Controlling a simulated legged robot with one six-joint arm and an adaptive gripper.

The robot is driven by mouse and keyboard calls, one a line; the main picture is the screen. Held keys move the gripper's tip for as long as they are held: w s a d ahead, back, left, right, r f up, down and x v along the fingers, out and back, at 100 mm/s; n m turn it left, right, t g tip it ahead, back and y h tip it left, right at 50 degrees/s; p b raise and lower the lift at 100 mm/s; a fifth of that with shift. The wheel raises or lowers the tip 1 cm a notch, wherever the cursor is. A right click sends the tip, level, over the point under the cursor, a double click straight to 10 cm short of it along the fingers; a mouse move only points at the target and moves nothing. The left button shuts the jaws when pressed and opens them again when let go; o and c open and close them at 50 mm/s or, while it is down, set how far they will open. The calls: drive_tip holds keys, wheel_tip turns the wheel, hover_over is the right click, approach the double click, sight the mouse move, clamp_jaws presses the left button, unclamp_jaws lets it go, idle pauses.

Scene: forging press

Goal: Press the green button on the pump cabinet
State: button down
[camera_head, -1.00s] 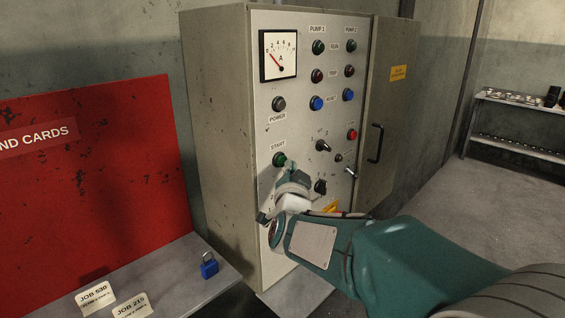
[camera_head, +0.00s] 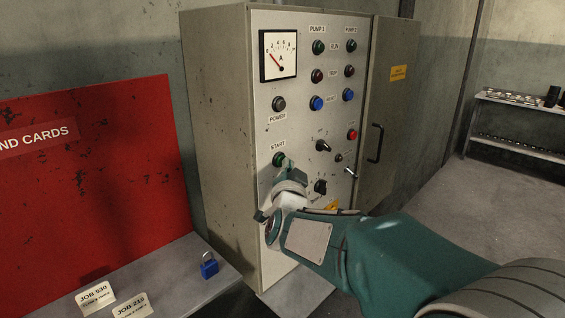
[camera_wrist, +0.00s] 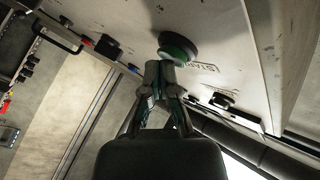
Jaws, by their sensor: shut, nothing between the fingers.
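The pump cabinet (camera_head: 215,130) stands in the middle of the head view, with a pale control panel (camera_head: 300,115) on its front. The green button (camera_head: 279,159) sits under the START label at the panel's lower left. In the wrist view the green button (camera_wrist: 178,48) has a dark round collar and lies just beyond my fingertips. My gripper (camera_head: 285,168) is shut and empty, its tips at the green button's lower right edge. In the wrist view my gripper (camera_wrist: 160,68) overlaps the button's lower edge; I cannot tell whether it touches.
Other lamps, a rotary selector (camera_head: 322,146) and a red button (camera_head: 352,134) are close by on the panel. The cabinet door (camera_head: 392,100) is at right. A bench with a blue padlock (camera_head: 209,266) and job cards is at lower left, before a red board (camera_head: 90,180).

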drive_tip(key=shift+w+a, duration=0.1)
idle(0.6)
drive_tip(key=shift+s+d, duration=0.6)
drive_tip(key=s+d, duration=0.3)
drive_tip(key=shift+s+d, duration=0.25)
idle(0.7)
